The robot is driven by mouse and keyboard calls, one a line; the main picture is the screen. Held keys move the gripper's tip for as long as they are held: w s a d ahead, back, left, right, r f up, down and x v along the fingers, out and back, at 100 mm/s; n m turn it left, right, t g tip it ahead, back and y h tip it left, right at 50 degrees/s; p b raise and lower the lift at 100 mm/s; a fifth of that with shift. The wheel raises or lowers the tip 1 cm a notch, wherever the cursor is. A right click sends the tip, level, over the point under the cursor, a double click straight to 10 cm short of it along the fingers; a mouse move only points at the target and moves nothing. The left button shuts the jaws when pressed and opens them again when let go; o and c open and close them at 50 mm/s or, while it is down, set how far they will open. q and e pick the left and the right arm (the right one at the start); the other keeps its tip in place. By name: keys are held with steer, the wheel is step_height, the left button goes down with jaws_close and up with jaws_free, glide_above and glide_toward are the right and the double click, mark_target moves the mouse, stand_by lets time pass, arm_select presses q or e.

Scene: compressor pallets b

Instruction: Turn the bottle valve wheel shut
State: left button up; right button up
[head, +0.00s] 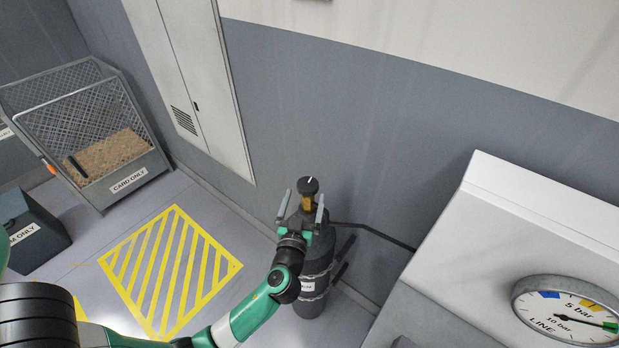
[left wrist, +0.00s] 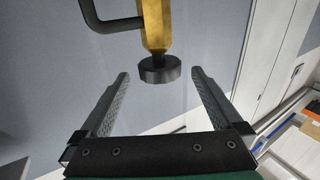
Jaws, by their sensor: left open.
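The bottle valve wheel (head: 309,186) is a dark round knob with a pale mark, on top of a brass valve body (head: 308,203). It tops a dark grey gas bottle (head: 318,258) standing upright by the wall. My left gripper (head: 302,201) is open, with one finger on each side of the valve in the head view. In the left wrist view, the wheel (left wrist: 160,69) hangs from the yellow valve body (left wrist: 155,25), between and just beyond the fingertips, touching neither. My left gripper (left wrist: 160,77) holds nothing. My right gripper is not in view.
A dark hose (head: 375,232) runs right from the valve. A white cabinet with a pressure gauge (head: 568,311) stands at right. A mesh cage (head: 90,135) labelled for card stands at left. The yellow-hatched floor (head: 170,268) is clear.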

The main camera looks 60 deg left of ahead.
mark_target(311, 178)
arm_select(q)
steer(key=x, duration=0.8)
steer(key=c, duration=1.3)
steer(key=shift+d+r+m+t+h+p, duration=0.15)
steer(key=shift+m+t+h+p, duration=0.85)
steer(key=shift+t+h+p, duration=0.1)
steer(key=shift+w+m+p, duration=0.1)
steer(key=shift+m+p, duration=0.2)
steer(key=shift+p, duration=0.05)
steer(key=shift+w+d+t+h, duration=0.15)
steer(key=shift+t+h, duration=0.35)
steer(key=shift+t, duration=0.1)
